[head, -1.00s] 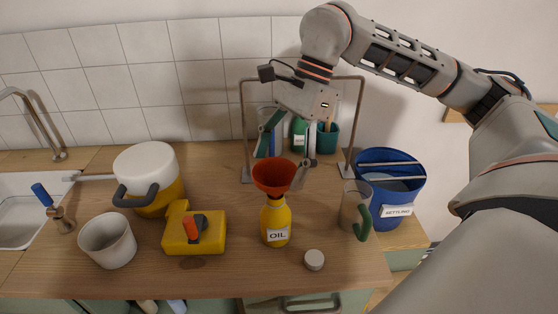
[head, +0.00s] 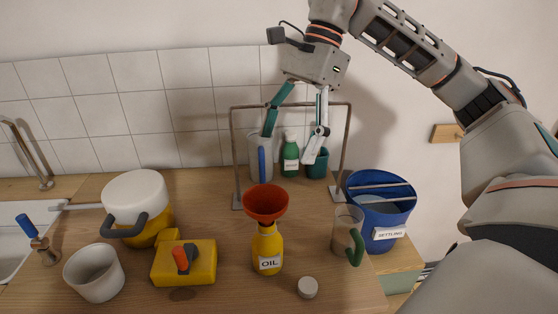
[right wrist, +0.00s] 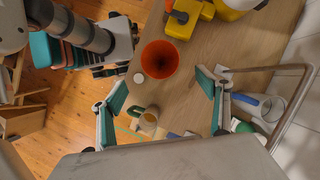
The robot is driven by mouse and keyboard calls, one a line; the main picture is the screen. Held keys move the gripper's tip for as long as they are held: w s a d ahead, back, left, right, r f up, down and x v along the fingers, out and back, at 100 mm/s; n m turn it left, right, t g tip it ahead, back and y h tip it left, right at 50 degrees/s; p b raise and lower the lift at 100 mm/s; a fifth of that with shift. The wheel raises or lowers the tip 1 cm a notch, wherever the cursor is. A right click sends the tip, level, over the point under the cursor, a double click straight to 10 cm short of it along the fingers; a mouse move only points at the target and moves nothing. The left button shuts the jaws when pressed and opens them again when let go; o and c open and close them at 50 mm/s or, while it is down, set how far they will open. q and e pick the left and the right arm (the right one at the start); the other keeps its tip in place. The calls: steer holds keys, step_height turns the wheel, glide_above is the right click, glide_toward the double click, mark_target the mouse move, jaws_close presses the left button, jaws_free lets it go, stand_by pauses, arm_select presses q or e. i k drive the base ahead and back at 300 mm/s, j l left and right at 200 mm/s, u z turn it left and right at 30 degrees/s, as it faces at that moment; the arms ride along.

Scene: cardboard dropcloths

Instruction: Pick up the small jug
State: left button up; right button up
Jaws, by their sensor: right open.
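Two see-through jugs stand on the counter. The shorter one, with a green handle (head: 345,222), is at the right front edge. It also shows in the right wrist view as a jug with a green handle (right wrist: 149,120). The taller jug with a blue handle (head: 254,150) stands at the back under a metal frame, and also shows in the right wrist view (right wrist: 246,104). My right gripper (head: 290,147) is open and empty, above the back of the counter, with its fingers in front of the tall jug and green bottle. My left gripper is not in view.
An oil bottle (head: 267,250) holds a red funnel (head: 266,203). A metal frame (head: 235,160) spans the back, near a green bottle (head: 290,158) and teal cup (head: 317,168). A blue bucket (head: 385,222) is right of the shorter jug. A white lid (head: 307,287) lies in front.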

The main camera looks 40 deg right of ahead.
mark_target(346, 241)
steer(key=k, duration=1)
